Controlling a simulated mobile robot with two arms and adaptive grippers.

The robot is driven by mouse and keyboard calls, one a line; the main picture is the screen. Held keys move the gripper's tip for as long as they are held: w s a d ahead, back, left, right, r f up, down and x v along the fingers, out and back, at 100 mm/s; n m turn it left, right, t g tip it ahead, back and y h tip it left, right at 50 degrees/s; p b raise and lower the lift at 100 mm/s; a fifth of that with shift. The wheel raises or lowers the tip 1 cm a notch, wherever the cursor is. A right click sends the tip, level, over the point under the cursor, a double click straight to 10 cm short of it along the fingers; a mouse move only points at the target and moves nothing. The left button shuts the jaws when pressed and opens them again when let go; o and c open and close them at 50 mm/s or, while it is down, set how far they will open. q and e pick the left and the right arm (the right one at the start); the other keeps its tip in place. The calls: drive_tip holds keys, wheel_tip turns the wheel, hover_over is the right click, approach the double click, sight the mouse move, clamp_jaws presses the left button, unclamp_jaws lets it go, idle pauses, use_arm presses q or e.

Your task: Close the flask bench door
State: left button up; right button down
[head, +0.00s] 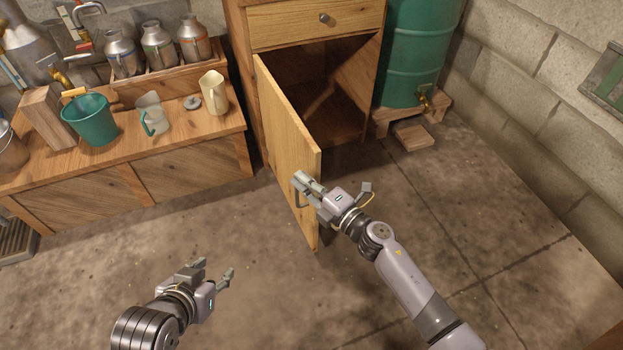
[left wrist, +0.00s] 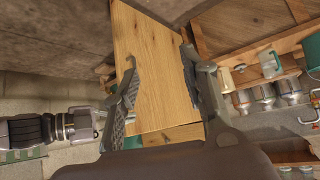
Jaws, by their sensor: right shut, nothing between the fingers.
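The flask bench door (head: 286,138) is a light wood panel that stands wide open, swung out from the left side of the cabinet (head: 240,80). It also shows between the fingers in the left wrist view (left wrist: 155,70). A grey bar handle (head: 298,197) sits on its outer face near the free edge. My right gripper (head: 306,182) is shut and empty at that free edge, overlapping the door near the handle; I cannot tell whether it touches. My left gripper (head: 211,270) is open and empty above the floor, left of the door and apart from it.
A low wooden bench (head: 120,180) on the left holds a green bucket (head: 90,118), a jug (head: 214,92) and several metal flasks. A drawer (head: 318,20) above the opening is shut. A green barrel (head: 415,55) stands right of the cabinet. The front floor is clear.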

drive_tip(key=shift+w+d, duration=0.15)
drive_tip(key=shift+d, duration=0.35)
drive_tip(key=shift+w+d, duration=0.15)
drive_tip(key=shift+d, duration=0.35)
